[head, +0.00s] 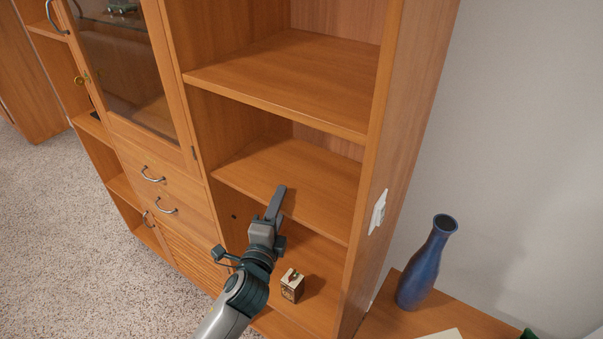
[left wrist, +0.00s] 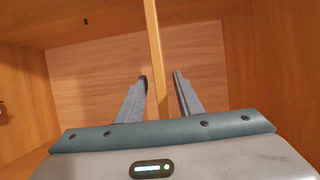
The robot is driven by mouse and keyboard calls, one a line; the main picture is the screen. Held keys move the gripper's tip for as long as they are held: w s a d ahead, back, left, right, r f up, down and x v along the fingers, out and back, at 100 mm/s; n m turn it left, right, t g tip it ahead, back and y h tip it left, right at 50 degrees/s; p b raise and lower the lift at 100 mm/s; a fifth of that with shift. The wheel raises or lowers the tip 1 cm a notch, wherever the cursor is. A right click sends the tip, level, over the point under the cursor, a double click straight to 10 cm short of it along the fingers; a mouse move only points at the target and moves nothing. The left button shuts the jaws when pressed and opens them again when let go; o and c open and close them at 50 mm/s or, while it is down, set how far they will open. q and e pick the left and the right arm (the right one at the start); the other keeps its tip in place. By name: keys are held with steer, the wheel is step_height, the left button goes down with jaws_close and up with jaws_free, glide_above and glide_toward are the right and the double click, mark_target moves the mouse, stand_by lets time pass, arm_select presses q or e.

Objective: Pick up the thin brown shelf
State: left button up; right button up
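The thin brown shelf (head: 300,170) is a wooden board set level inside the right bay of the cabinet, below a higher shelf. My left gripper (head: 277,203) reaches the front edge of this shelf in the head view, with one finger showing over it. In the left wrist view the shelf (left wrist: 154,45) is seen edge-on as a narrow upright strip. It runs down between the two fingers of my left gripper (left wrist: 161,82), which are apart, one on each side. A gap shows on the right side; contact on the left is unclear. My right gripper is not in view.
The higher shelf (head: 290,80) is above the gripper. A small patterned box (head: 292,285) stands on the compartment floor below. A blue vase (head: 427,262) stands on a wooden surface right of the cabinet side (head: 405,120). Carpet (head: 90,240) lies open at left.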

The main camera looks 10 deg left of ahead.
mark_target(302, 176)
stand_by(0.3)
arm_select(q)
steer(key=shift+w+d+r+p, duration=0.1)
steer(key=shift+w+r+p, duration=0.1)
steer(key=shift+w+p, duration=0.3)
steer(key=w, duration=0.1)
steer(key=w+p, duration=0.1)
steer(key=w, duration=0.1)
steer(key=shift+d, duration=0.25)
steer(key=shift+w+f+p, duration=0.15)
steer(key=shift+w+p, duration=0.2)
steer(key=shift+w, duration=0.3)
steer(key=shift+c, duration=0.4)
jaws_close()
steer(key=shift+s+f, duration=0.1)
